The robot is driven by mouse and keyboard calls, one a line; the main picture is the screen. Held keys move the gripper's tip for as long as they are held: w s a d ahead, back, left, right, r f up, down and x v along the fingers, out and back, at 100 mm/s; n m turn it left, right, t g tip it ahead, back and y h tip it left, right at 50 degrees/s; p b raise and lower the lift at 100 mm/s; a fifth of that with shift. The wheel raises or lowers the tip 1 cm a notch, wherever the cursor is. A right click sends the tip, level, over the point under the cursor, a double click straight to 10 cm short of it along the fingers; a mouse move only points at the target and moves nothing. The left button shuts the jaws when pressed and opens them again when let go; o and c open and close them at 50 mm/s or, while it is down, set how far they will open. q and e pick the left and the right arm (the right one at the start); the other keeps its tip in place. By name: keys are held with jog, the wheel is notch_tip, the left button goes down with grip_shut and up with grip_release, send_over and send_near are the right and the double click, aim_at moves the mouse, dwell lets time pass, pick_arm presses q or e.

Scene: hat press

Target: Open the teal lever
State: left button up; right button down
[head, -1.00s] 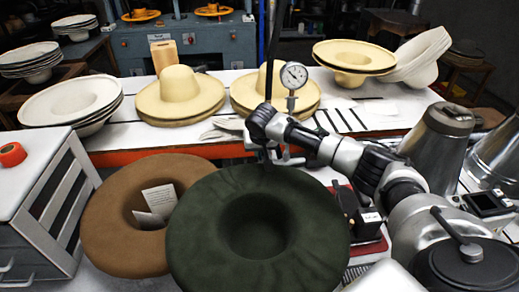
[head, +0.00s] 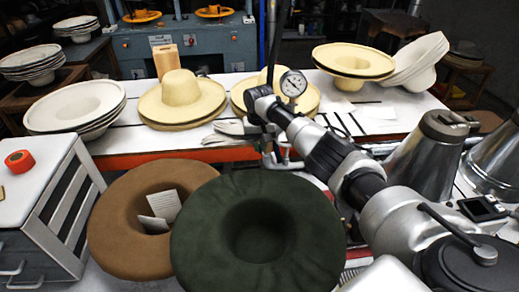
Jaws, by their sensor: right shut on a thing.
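My right arm reaches in from the lower right toward a vertical metal pipe with a round white pressure gauge (head: 293,84). My right gripper (head: 268,140) is at the pipe, just left of and below the gauge. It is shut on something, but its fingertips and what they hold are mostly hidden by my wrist. I cannot make out a teal lever; whatever is in the grip shows no clear teal. My left gripper is not in view.
A dark green felt hat (head: 318,225) and a brown felt hat (head: 112,225) lie in front, below the gripper. Cream hats (head: 180,90) stand on the white table behind. A grey drawer cabinet (head: 35,210) is at left, metal cones (head: 420,160) at right.

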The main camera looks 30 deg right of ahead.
jog(key=shift+w+d+r+b, duration=0.15)
jog(key=shift+w+r+b, duration=0.1)
jog(key=shift+r+b, duration=0.1)
jog(key=shift+g, duration=0.3)
jog(key=c, duration=1.2)
grip_release()
jog(key=shift+f, duration=0.1)
notch_tip(320, 180, up, 11)
jog(key=w+b, duration=0.1)
jog(key=b, duration=0.1)
jog(key=shift+d, duration=0.25)
jog(key=shift+f, duration=0.1)
